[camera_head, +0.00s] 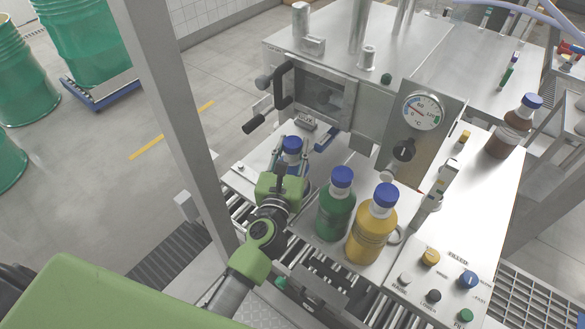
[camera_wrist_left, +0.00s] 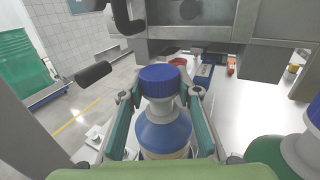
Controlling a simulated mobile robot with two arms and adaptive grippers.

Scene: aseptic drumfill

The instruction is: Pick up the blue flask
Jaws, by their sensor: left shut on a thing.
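The blue flask (camera_wrist_left: 163,135) has a ribbed blue cap, a pale neck and a blue body. It is upright in the left wrist view, between the two teal-lined fingers of my left gripper (camera_wrist_left: 160,100), which is shut on it around the neck and shoulder. In the head view its blue cap (camera_head: 292,144) shows just beyond my left gripper (camera_head: 287,172), which hides most of the body. I cannot tell whether its base touches the surface below. My right gripper is not in view.
A green flask (camera_head: 335,207) and a yellow flask (camera_head: 371,228) stand close to the right of the gripper. A brown flask (camera_head: 512,128) stands farther right. A steel cabinet with a black handle (camera_head: 282,85) is behind. A steel post (camera_head: 180,110) rises at left.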

